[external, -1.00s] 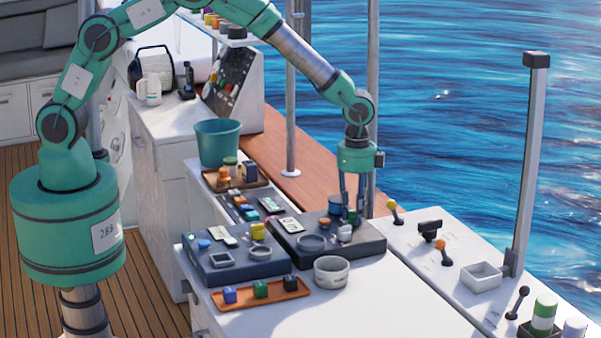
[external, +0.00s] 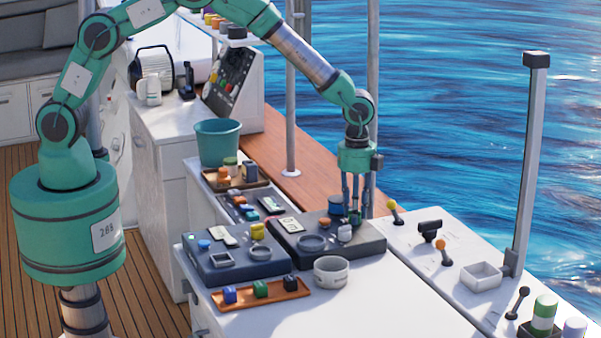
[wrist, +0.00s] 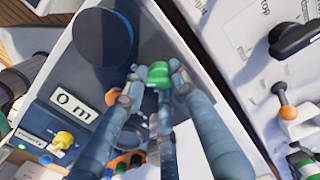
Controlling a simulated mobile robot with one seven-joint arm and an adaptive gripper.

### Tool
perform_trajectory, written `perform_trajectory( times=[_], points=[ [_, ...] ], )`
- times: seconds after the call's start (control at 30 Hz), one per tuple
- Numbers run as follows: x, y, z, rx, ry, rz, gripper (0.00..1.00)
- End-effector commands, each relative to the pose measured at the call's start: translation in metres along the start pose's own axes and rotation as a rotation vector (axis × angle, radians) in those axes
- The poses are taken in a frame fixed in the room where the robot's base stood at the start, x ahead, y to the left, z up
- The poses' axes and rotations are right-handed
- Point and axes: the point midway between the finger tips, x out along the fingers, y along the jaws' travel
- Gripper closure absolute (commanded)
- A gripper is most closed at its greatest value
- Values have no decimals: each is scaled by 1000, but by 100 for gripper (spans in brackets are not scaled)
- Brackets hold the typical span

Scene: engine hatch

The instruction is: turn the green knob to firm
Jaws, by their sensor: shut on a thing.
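The green knob (wrist: 159,73) stands on the dark grey panel (wrist: 135,92), and shows in the wrist view between my fingertips. My gripper (external: 354,208) points straight down over the right-hand panel (external: 361,247) in the external view. Its fingers are shut on the green knob, one on either side of it. In the external view the knob (external: 355,217) is small and partly hidden by the fingers. I cannot read any "firm" mark or the knob's setting.
A round blue knob (wrist: 104,36) sits close to my fingers. A display reading "0 m" (wrist: 72,104) and a yellow knob (wrist: 63,140) are to the left. A grey ring-shaped cup (external: 332,270) stands before the panel. An orange-topped lever (wrist: 287,112) is to the right.

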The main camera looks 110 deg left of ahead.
Motion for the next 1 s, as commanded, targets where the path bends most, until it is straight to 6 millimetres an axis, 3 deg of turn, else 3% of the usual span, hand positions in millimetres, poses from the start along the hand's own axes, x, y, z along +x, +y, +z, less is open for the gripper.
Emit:
perform_trajectory(
  times=[0.07, 0.1, 0.2, 0.67, 1.0],
  points=[
    [-1, -1, 0, 0, 1, -2, 100],
    [-1, -1, 0, 0, 1, -2, 70],
    [-1, -1, 0, -1, 1, -2, 55],
    [-7, -1, 0, -1, 1, -2, 55],
    [-48, -1, 0, -1, 1, -3, 55]
  ],
)
